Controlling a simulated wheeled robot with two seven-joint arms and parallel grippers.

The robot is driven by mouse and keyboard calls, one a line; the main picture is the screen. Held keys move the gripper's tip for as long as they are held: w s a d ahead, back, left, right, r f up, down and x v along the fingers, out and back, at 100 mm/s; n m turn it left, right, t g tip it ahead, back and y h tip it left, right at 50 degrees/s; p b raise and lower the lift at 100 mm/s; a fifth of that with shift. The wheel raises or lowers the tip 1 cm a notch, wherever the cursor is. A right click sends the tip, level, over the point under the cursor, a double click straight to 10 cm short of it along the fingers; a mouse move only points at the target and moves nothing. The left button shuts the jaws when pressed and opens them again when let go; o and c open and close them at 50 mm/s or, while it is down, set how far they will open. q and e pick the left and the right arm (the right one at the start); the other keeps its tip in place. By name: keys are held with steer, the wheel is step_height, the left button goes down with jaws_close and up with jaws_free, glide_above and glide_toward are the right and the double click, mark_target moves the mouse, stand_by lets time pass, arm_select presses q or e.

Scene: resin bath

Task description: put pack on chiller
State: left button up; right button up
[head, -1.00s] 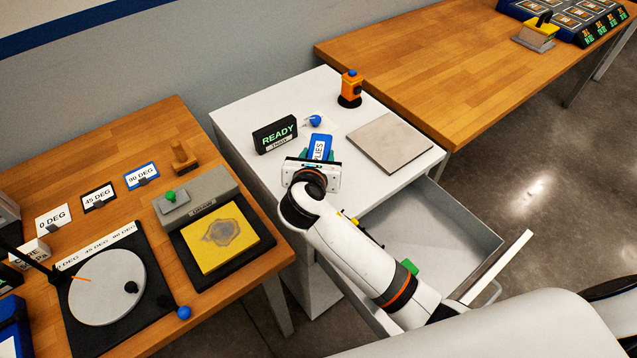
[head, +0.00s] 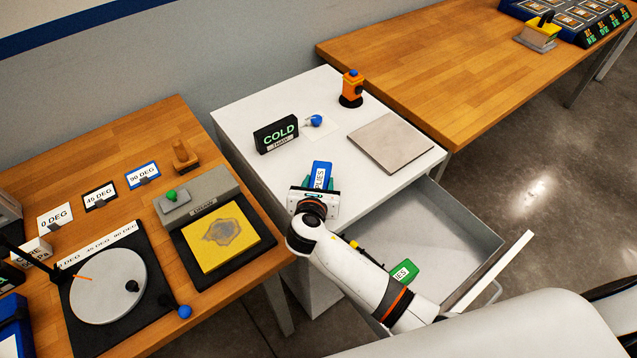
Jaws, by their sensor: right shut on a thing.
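My right gripper (head: 319,189) is shut on a blue pack (head: 321,173) with a white label ending in "LIES". It holds the pack over the front part of the white cabinet top (head: 258,102); I cannot tell whether the pack touches it. A grey square plate (head: 390,147) lies bare on the same top, to the right of the pack. No readable label marks which thing is the chiller. A black sign (head: 276,134) behind the pack reads "COLD" in green. My left gripper is out of view.
An open drawer (head: 455,225) below the cabinet top holds a green labelled pack (head: 403,272), partly behind my right arm. A blue ball-ended part (head: 316,120) and an orange device (head: 351,88) stand at the back. Wooden tables flank the cabinet.

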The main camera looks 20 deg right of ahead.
steer(key=o, duration=1.2)
steer(key=shift+c, duration=0.2)
steer(key=shift+r, duration=0.15)
steer(key=v, duration=1.2)
steer(key=shift+b, duration=0.45)
